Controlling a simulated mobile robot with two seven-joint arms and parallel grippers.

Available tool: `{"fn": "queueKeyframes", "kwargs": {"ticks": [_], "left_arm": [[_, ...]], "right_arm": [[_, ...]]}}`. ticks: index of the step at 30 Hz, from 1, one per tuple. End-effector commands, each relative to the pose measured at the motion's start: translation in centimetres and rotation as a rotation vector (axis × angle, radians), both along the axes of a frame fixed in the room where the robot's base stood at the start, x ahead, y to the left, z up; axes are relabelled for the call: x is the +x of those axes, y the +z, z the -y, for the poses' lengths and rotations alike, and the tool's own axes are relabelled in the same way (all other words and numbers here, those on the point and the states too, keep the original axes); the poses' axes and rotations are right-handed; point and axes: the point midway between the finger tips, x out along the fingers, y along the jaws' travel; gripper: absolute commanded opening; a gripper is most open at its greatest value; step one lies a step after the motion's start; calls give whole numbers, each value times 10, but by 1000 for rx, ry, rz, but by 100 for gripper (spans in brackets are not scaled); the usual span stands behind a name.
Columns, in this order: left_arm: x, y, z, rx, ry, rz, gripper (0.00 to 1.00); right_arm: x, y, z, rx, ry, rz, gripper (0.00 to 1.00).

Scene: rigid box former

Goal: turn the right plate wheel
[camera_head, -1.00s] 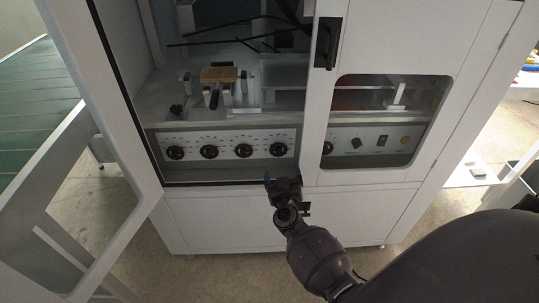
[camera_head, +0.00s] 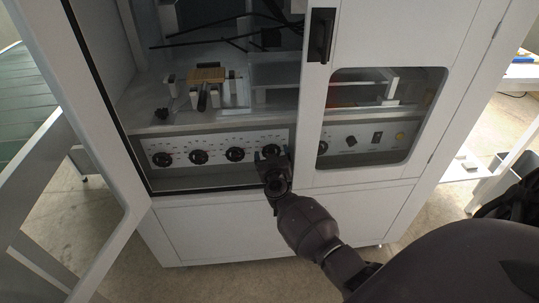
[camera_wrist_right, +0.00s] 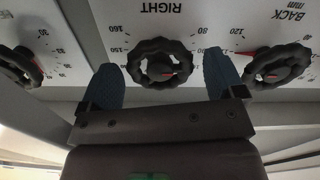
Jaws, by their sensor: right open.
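The right plate wheel, a black scalloped hand wheel (camera_wrist_right: 160,64), sits under the upside-down label RIGHT in the right wrist view, with a red pointer at its hub. It lies between the two blue fingers of my right gripper (camera_wrist_right: 165,85), which is open with a gap on each side of the wheel. In the head view my right gripper (camera_head: 271,160) is at the right end of the visible wheel row and largely covers that wheel. My left gripper is not in view.
The BACK wheel (camera_wrist_right: 278,66) is close beside one finger, and another wheel (camera_wrist_right: 20,66) is on the other side. More wheels (camera_head: 198,157) line the panel to the left. The windowed door (camera_head: 310,110) stands just right of my gripper.

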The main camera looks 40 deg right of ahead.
Motion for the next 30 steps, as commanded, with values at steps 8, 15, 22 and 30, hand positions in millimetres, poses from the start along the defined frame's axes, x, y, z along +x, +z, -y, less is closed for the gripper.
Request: {"fn": "queueKeyframes", "kwargs": {"ticks": [8,15,22,30], "left_arm": [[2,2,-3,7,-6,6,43],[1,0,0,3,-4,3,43],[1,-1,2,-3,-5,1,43],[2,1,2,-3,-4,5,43]], "right_arm": [[5,1,3,0,0,1,88],[5,1,3,-1,0,1,70],[5,1,3,-1,0,1,39],[5,2,3,30,0,20,39]]}}
